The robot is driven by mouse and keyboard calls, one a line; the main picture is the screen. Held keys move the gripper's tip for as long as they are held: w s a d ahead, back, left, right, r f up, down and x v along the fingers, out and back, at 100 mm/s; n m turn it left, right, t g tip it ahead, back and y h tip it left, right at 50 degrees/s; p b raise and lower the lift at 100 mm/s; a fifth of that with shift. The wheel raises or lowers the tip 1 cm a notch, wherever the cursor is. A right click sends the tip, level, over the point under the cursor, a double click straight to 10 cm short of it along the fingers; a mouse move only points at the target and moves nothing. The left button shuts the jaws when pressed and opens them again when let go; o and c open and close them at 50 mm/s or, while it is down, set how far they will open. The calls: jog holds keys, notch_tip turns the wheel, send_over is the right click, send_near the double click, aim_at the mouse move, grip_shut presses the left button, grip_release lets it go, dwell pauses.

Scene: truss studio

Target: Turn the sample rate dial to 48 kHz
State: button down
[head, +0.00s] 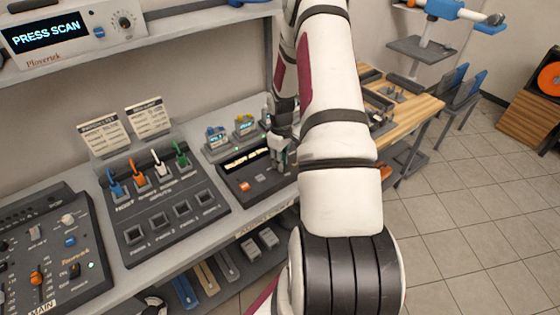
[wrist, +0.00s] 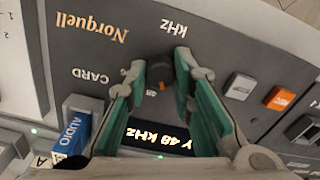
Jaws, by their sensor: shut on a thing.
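The sample rate dial (wrist: 157,71) is a small dark knob on a dark Norquell panel, below a "kHz" label that shows upside down in the wrist view. My gripper (wrist: 160,66) has its teal fingers on both sides of the dial, shut on it. A lit display (wrist: 160,138) between the fingers shows "48 kHz", with its text partly hidden by a finger. In the head view my gripper (head: 281,153) reaches down to the right part of the Norquell unit (head: 255,187), and the dial is hidden there.
A blue AUDIO card (wrist: 75,130) stands beside the display. An orange button (wrist: 279,98) and a white button (wrist: 240,86) sit on the panel. A patch panel (head: 165,235) with several coloured plugs and a mixer (head: 50,250) lie left.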

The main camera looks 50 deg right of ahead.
jog(key=m+b, duration=0.1)
jog(key=m, duration=0.4)
jog(key=shift+m, duration=0.3)
dwell(0.4)
jog(key=c, duration=1.4)
grip_release()
jog(key=shift+o, duration=0.2)
notch_tip(320, 180, up, 12)
